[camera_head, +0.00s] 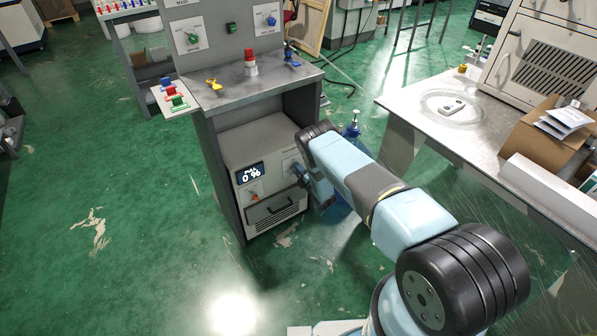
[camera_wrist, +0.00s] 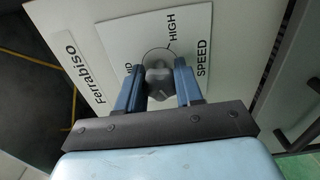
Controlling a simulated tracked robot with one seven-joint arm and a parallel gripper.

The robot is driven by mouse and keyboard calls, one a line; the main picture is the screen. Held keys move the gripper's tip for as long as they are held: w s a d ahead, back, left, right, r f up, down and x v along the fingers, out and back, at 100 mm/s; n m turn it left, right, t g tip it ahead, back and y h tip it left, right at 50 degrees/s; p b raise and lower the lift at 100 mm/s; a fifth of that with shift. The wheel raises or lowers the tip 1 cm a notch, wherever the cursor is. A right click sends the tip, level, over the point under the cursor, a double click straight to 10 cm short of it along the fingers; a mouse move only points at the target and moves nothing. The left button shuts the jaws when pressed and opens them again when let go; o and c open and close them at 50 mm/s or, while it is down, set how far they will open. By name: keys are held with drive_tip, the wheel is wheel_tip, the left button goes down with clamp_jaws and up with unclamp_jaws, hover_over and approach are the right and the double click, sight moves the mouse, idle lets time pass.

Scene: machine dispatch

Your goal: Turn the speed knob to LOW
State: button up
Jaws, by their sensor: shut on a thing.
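The grey speed knob (camera_wrist: 157,77) sits on a white label plate (camera_wrist: 186,22) marked SPEED in the wrist view. HIGH is readable, with a tick beside it, and a partly covered word ends in "ID". No LOW mark shows. My gripper (camera_wrist: 158,74) is shut on the knob, one blue finger on each side. Where the knob points is hard to tell. In the head view my gripper (camera_head: 298,174) is at the right of the front of a grey machine (camera_head: 232,160); my arm hides part of that front. The machine's display (camera_head: 251,173) reads 0 % under a small word.
The machine stands under a grey bench (camera_head: 225,92) with a red-topped lamp (camera_head: 250,62), a yellow item and coloured locks on a side shelf. A metal table (camera_head: 400,100) with a cardboard box (camera_head: 545,140) stands to the right. Green floor at left is open.

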drive_tip(key=shift+s+f, duration=0.15)
drive_tip(key=shift+f, duration=0.1)
idle(0.3)
drive_tip(key=o, duration=0.8)
drive_tip(key=shift+o, duration=1.2)
drive_tip(key=shift+r, duration=0.1)
drive_tip(key=v, duration=1.3)
drive_tip(key=shift+s+d, duration=0.2)
drive_tip(key=shift+s, duration=0.05)
